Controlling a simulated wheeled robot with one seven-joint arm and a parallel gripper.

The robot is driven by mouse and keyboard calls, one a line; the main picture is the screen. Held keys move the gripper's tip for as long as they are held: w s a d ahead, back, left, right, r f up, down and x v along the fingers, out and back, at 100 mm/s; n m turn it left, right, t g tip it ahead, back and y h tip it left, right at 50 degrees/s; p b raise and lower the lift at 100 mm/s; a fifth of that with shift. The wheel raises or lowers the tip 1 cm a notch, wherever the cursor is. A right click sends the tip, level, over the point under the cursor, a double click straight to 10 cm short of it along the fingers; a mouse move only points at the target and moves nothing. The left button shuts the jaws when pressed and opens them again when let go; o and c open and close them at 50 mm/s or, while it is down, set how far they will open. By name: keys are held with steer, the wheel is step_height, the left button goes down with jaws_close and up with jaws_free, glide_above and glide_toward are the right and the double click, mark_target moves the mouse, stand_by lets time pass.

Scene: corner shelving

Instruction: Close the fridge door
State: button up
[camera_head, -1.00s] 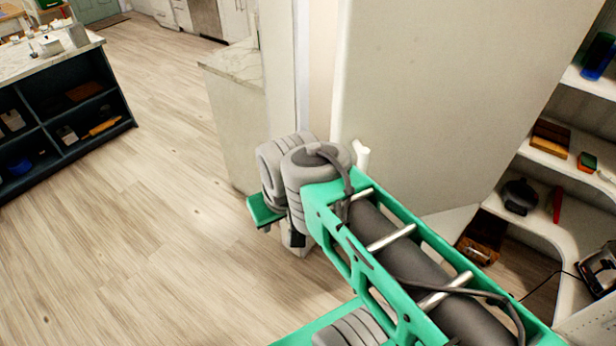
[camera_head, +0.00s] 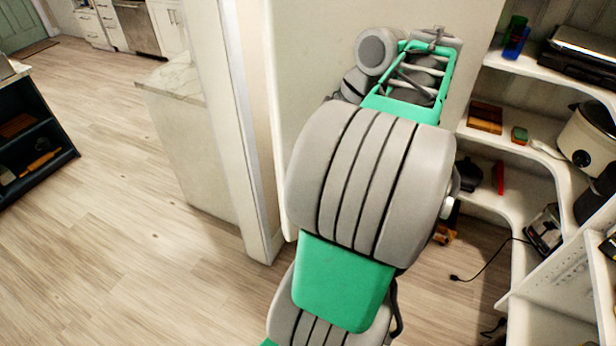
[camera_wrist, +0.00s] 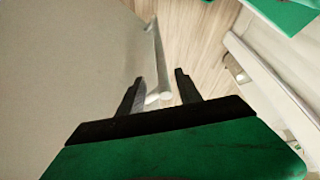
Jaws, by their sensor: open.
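The fridge door is a large plain pale panel (camera_head: 320,60) standing behind my arm in the head view. In the wrist view the panel (camera_wrist: 65,70) fills the left side. A silver bar handle (camera_wrist: 158,50) runs along its edge. My gripper (camera_wrist: 159,76) is open, with one dark finger on each side of the handle's near end. I cannot tell whether either finger touches the bar. How far the door stands open is not clear.
White corner shelves (camera_head: 545,130) stand at the right, holding a slow cooker (camera_head: 588,140) and small items. A cable (camera_head: 490,262) lies on the floor there. A pale wall edge (camera_head: 232,130) and a marble-topped counter (camera_head: 175,80) are at the left. The wood floor at lower left is clear.

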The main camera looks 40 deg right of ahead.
steer(key=b+x, duration=0.3)
steer(key=x, duration=0.5)
steer(key=shift+a, duration=0.15)
steer(key=shift+s, duration=0.15)
steer(key=shift+c, duration=0.4)
jaws_close()
stand_by(0.5)
